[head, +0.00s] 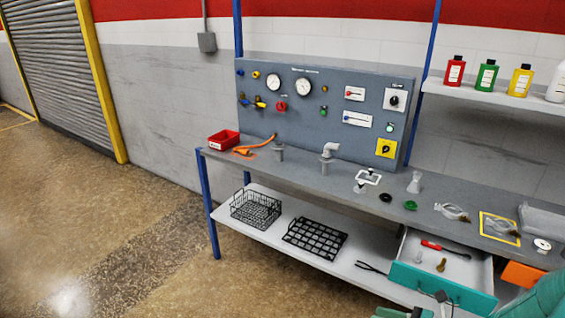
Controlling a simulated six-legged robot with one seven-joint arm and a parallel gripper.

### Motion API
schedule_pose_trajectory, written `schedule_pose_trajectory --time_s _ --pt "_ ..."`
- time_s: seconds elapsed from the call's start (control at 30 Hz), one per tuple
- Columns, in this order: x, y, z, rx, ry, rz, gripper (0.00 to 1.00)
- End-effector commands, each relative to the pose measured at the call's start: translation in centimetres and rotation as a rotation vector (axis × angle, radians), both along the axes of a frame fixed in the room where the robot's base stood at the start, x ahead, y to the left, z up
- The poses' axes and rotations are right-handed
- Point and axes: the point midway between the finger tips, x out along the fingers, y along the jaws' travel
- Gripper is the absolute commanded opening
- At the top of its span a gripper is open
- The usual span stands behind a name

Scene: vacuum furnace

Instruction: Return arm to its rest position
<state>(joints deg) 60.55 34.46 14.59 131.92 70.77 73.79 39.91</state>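A teal-green rounded part of my arm (545,298) shows at the bottom right corner, in front of the bench. Small green and dark parts at the bottom edge, just below the open drawer (440,284), look like the end of my arm with my gripper (414,313). They are mostly cut off by the frame, so I cannot see whether the fingers are open or shut, or whether they hold anything. The drawer has a teal front and holds a red-handled tool (440,247) and small brass and grey pieces.
The grey bench (300,177) carries a gauge panel (310,100), a red bin (223,139), fittings and small parts. Wire baskets (256,209) sit on the lower shelf. Bottles (487,75) stand on the upper right shelf. The floor (110,220) at left is clear.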

Motion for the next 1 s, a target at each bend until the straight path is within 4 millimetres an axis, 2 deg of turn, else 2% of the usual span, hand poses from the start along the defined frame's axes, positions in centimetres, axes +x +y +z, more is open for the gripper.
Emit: schedule_pose_trajectory --time_s 0.03,0.2,0.4,0.67,1.0 --pt "-0.2 1.4 1.0 -0.087 -0.029 0.085 0.3" --pt "-1.8 4.9 3.2 -0.364 -0.143 0.366 0.3" --pt "-4.0 7.8 5.9 -0.674 -0.308 0.688 0.3" --pt "-6.6 9.9 9.8 -1.059 -0.572 1.086 0.3" --pt "-9.1 11.0 16.4 -1.547 -0.976 1.534 0.3"
